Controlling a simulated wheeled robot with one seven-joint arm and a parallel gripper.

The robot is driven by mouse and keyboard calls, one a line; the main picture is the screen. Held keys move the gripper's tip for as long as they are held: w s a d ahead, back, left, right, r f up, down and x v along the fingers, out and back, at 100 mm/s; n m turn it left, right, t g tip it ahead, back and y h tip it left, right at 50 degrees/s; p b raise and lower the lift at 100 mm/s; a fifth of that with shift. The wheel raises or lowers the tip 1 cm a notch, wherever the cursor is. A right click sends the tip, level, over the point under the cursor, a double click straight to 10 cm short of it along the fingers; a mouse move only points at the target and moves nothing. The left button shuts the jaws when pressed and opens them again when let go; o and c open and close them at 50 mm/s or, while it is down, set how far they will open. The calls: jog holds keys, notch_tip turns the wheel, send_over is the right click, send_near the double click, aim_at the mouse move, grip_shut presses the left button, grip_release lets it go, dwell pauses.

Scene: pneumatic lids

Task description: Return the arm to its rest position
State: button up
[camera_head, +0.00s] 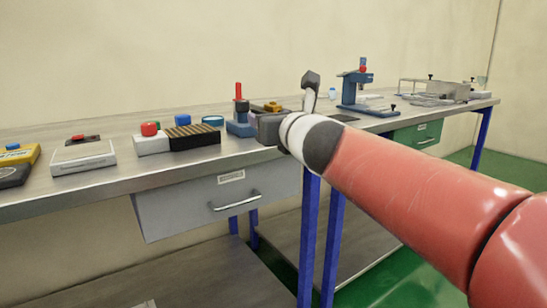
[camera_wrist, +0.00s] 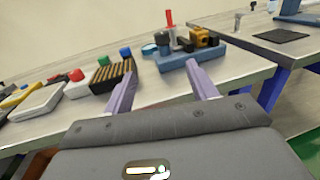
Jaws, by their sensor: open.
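My red arm reaches in from the right in the head view, and my gripper (camera_head: 268,127) is over the front part of the bench. In the wrist view my gripper (camera_wrist: 162,68) is open, its two pale fingers spread apart with nothing between them. Beyond the fingertips is a blue fixture (camera_wrist: 188,73) with a red upright handle and a yellow-and-black part. The fixture also shows in the head view (camera_head: 240,129), partly hidden by my gripper. I cannot tell the exact gap between the fingertips and the bench.
A black ribbed block (camera_head: 195,136), a white box with a red button (camera_head: 152,141) and a white device (camera_head: 84,158) stand left on the bench (camera_head: 110,181). A grey drawer (camera_head: 210,205) hangs below. A blue press (camera_head: 353,92) stands on the right-hand bench.

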jog(key=s+d+f+n+g+h, duration=0.2)
jog(key=s+d+f+n, duration=0.3)
jog(key=s+f+n, duration=0.4)
jog(key=s+d+f+n+g+h, duration=0.2)
jog(key=s+d+f+n+g, duration=0.3)
jog(key=s+f+n, duration=0.5)
jog(key=s+d+f+n+g+h, duration=0.3)
jog(key=s+d+f+n+g, duration=0.1)
jog(key=s+f+n, duration=0.5)
notch_tip(320, 180, down, 2)
jog(key=d+n, duration=0.1)
jog(key=n, duration=0.2)
jog(key=shift+s+d+f, duration=0.15)
jog(key=shift+f, duration=0.05)
